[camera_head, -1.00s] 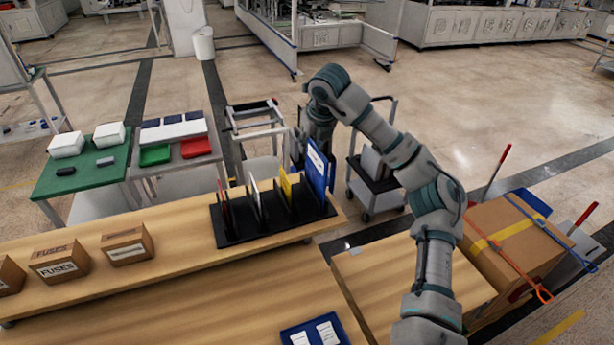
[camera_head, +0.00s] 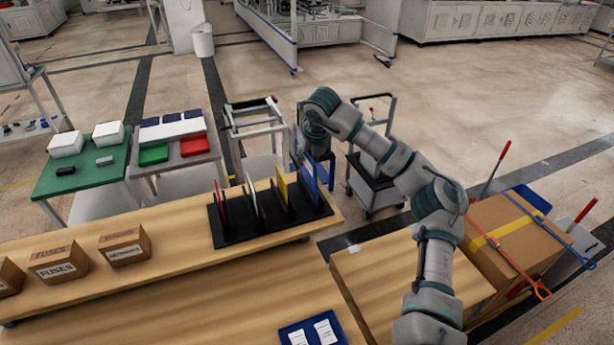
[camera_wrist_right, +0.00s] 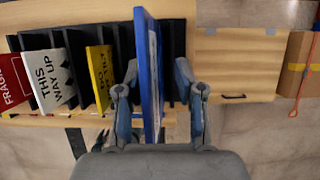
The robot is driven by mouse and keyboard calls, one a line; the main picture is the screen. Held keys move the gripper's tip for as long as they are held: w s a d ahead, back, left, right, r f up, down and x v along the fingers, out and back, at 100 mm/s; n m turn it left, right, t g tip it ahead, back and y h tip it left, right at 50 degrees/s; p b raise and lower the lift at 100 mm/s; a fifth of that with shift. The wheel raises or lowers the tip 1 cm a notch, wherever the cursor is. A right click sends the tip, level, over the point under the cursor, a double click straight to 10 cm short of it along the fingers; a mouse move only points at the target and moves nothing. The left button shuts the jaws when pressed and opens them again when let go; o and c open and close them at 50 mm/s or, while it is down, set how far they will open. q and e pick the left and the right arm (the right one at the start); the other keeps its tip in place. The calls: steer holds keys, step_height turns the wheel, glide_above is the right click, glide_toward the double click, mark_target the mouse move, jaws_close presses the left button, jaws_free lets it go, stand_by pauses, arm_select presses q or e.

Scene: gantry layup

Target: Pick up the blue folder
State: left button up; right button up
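The blue folder (camera_head: 318,178) stands upright in the right end of a black rack (camera_head: 233,232) on the wooden bench. My right gripper (camera_head: 313,158) is over its upper part and hides some of it in the head view. In the right wrist view the folder (camera_wrist_right: 145,60) runs edge-on between the two fingers of my right gripper (camera_wrist_right: 157,85). The fingers are spread, with a clear gap on the folder's right side and a smaller one on its left. My left gripper is not in view.
A yellow folder (camera_head: 282,186), a white one (camera_head: 252,200) and a red one (camera_head: 220,204) stand left of the blue folder in the rack. Fuse boxes (camera_head: 60,264) sit further left. A trolley (camera_head: 375,180) stands behind the bench's right end.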

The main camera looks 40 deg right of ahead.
steer(key=shift+d+f, duration=0.25)
steer(key=shift+d, duration=0.35)
steer(key=shift+d+f, duration=0.2)
steer(key=shift+d, duration=0.4)
steer(key=shift+a+r, duration=0.1)
steer(key=shift+a, duration=0.25)
steer(key=shift+c, duration=0.2)
steer(key=shift+a+r, duration=0.15)
steer(key=shift+a, duration=0.45)
steer(key=shift+a+r, duration=0.15)
steer(key=shift+a, duration=0.4)
jaws_close()
steer(key=shift+d, duration=0.1)
steer(key=shift+d+f, duration=0.1)
steer(key=shift+d, duration=0.45)
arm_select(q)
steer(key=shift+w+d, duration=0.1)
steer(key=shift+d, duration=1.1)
arm_select(e)
step_height(320, 180, up, 10)
steer(key=shift+d, duration=0.15)
